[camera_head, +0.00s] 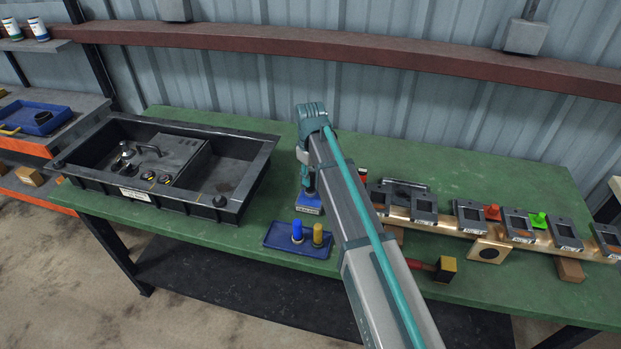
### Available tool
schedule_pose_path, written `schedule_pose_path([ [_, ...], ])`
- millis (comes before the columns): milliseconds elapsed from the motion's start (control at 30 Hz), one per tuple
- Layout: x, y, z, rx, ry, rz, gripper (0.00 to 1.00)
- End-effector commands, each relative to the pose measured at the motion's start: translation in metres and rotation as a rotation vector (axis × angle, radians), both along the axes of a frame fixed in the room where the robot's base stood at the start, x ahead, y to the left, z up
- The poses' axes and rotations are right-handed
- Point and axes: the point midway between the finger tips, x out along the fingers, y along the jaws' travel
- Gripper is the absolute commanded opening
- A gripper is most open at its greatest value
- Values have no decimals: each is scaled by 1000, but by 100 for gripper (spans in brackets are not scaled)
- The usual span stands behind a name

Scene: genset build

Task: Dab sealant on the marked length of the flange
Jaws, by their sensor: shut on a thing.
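A black tray-like housing (95,183) with a broad flat rim stands on the left of the green bench. A copper-coloured bar (452,224) with several dark square frames lies on the right; I cannot tell which part is the marked flange. My gripper (308,190) points down at mid-bench, between housing and bar, partly hidden by my arm. It is shut on a blue thing (308,204) with a pale label on its lower edge, low over the bench; I cannot tell whether it touches. No sealant is clearly visible.
A blue tray (273,239) near the front edge holds an upright blue piece (297,231) and a yellow one (318,235). A mallet-like tool (443,269) lies right of my arm. A green piece (538,220) sits among the frames. The bench behind my arm is clear.

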Motion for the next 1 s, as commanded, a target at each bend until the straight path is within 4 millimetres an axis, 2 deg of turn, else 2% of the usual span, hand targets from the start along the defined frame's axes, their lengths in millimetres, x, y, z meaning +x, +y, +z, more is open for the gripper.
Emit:
schedule_pose_path([
  [533,0,0,42,1,-2,0,0],
  [1000,0,0,43,0,-1,0,0],
])
